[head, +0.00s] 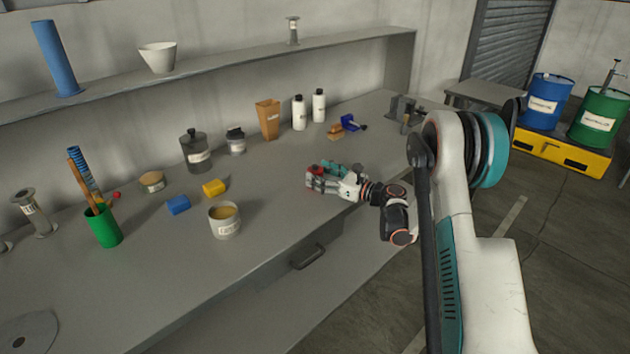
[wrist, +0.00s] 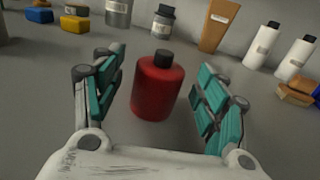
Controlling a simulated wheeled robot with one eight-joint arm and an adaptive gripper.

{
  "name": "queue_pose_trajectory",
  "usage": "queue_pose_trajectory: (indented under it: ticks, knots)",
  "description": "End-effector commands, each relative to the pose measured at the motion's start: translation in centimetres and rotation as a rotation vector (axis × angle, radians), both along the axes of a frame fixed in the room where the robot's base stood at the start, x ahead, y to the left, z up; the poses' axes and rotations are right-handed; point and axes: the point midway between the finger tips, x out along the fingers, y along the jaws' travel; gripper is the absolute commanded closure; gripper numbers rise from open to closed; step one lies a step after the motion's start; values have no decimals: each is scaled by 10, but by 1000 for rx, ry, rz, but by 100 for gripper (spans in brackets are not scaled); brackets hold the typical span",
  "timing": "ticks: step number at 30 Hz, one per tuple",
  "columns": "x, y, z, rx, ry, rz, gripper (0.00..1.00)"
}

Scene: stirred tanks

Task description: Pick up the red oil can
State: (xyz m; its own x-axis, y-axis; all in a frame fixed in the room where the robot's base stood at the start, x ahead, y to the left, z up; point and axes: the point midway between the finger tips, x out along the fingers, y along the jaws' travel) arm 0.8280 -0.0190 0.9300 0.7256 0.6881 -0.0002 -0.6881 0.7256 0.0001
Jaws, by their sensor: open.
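The red oil can (wrist: 158,88) is a small upright bottle with a black cap, standing on the grey workbench. In the wrist view it stands between the two teal finger pads of my gripper (wrist: 155,92), with a gap on each side. My gripper is open and holds nothing. In the head view the red can (head: 313,172) shows only in part at the gripper's tip, and my gripper (head: 328,180) reaches over the bench's front edge from the right, hiding much of it.
A tin (head: 225,221), a yellow block (head: 214,187) and a blue block (head: 178,204) lie to the left. A dark jar (head: 196,152), a brown container (head: 267,119) and white bottles (head: 299,113) stand behind. The bench just left of the can is clear.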

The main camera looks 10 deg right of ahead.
Motion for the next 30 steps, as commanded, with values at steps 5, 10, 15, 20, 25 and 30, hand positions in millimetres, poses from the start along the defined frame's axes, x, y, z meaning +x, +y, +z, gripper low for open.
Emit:
queue_pose_trajectory:
  ticks: [5, 10, 15, 20, 25, 30]
  knots:
    - [17, 17, -3, 0, 0, 1, 33]
    - [18, 18, -1, 0, 0, 0, 33]
    - [18, 18, -1, 0, 0, 0, 56]
    - [18, 18, -1, 0, 0, 0, 84]
    - [18, 18, -1, 0, 0, 0, 84]
    - [18, 18, 1, 0, 0, 0, 84]
